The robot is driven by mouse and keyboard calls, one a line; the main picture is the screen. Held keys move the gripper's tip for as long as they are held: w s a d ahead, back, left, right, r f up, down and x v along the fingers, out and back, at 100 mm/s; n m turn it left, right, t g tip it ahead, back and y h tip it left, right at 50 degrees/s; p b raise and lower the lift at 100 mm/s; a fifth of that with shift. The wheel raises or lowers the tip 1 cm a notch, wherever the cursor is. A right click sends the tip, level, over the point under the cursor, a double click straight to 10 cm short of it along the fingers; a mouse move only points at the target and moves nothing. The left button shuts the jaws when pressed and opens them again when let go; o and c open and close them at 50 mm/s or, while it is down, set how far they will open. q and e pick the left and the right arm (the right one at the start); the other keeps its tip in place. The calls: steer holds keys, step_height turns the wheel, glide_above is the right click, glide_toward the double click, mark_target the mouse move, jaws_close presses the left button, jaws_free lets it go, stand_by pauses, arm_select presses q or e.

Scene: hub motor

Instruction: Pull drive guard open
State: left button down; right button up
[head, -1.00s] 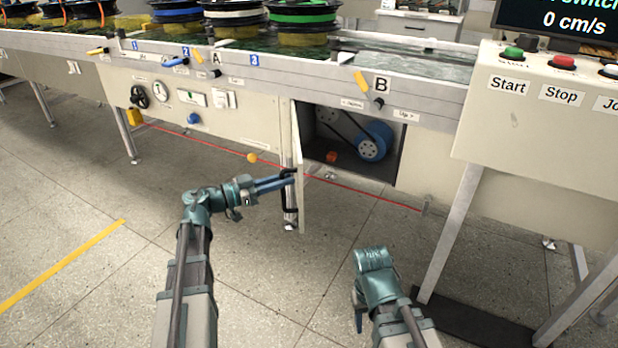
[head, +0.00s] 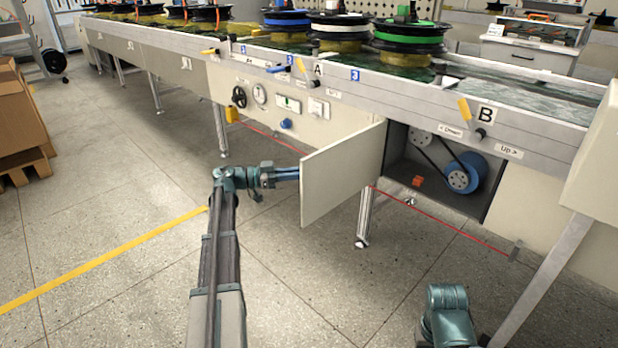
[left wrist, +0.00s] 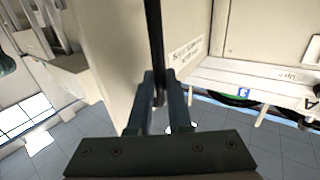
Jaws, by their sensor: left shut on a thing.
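The drive guard (head: 342,172), a flat cream door panel, stands swung out from the conveyor's side, with its hinge side at the left of the drive opening. The opening shows a dark bay with a blue wheel (head: 463,174), a belt and a small orange block (head: 417,181). My left gripper (head: 292,182) is at the guard's free edge; its fingertips are hidden behind the panel in the head view. In the left wrist view its fingers (left wrist: 160,102) are shut on a dark bar handle (left wrist: 155,45) beside the panel. My right arm (head: 447,318) shows at the lower right; its gripper cannot be made out.
The conveyor (head: 300,75) carries several spools. A red line runs below it, and a support leg (head: 364,218) stands under the guard's hinge side. Cardboard boxes (head: 18,115) stand at the far left. The floor (head: 330,290) in front is clear.

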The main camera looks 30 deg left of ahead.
arm_select(q)
steer(key=shift+w+a, duration=0.1)
steer(key=shift+w, duration=0.05)
steer(key=c, duration=0.8)
jaws_free()
steer(key=shift+c, duration=0.2)
steer(key=v, duration=1.3)
steer(key=shift+s+a, duration=0.2)
steer(key=shift+a, duration=0.1)
